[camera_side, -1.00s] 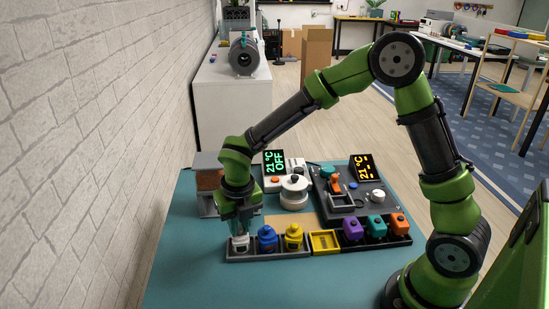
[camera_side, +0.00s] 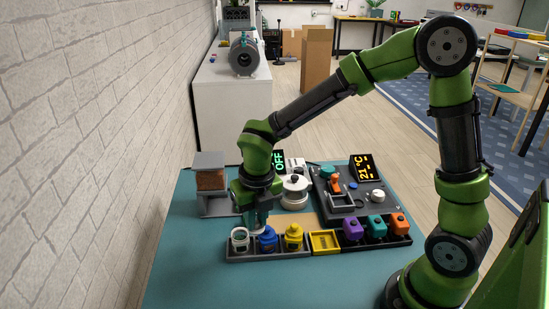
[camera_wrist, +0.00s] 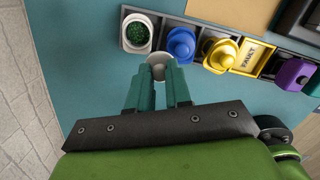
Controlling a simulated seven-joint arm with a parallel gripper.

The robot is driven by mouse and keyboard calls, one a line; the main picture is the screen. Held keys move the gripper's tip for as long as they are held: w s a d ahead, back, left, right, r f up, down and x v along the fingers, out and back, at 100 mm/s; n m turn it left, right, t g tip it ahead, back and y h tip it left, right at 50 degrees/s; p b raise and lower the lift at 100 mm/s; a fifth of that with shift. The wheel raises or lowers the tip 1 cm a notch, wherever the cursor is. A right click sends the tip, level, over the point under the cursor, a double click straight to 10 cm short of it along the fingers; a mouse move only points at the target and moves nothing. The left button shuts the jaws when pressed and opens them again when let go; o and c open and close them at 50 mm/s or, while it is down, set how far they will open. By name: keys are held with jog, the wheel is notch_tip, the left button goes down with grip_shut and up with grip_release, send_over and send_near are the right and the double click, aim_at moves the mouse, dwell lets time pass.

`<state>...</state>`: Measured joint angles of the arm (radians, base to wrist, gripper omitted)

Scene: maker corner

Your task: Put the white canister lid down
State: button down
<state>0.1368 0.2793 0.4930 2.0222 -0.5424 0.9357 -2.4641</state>
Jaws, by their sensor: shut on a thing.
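The white canister (camera_side: 240,240) stands lidless in the leftmost slot of the dark rack, and green granules show inside it in the wrist view (camera_wrist: 137,34). My gripper (camera_side: 257,222) is shut on the white canister lid (camera_wrist: 159,60), a small pale disc between the teal fingertips (camera_wrist: 158,72). In the wrist view the lid lies over the teal table, beside the rack edge near the white and blue canisters. In the side view the fingers largely hide the lid. Its height above the table is hard to tell.
Blue (camera_side: 268,239) and yellow (camera_side: 293,237) lidded canisters stand to the right in the rack. A yellow tray marked FAULT (camera_wrist: 246,59) follows, then purple (camera_side: 352,228), teal and orange containers. A white pot (camera_side: 295,191) stands behind. Teal table (camera_side: 190,270) is clear in front.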

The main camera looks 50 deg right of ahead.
jog(key=s+d+r, duration=0.1)
jog(key=s+d, duration=0.2)
jog(key=s, duration=0.7)
jog(key=m, duration=0.2)
send_over(309, 222)
jog(key=shift+n, duration=0.3)
jog(key=f, duration=1)
jog(key=shift+s+a+f, duration=0.15)
jog(key=shift+s, duration=0.05)
jog(key=c, duration=1.1)
grip_release()
jog(key=shift+f, duration=0.15)
jog(key=shift+o, duration=0.2)
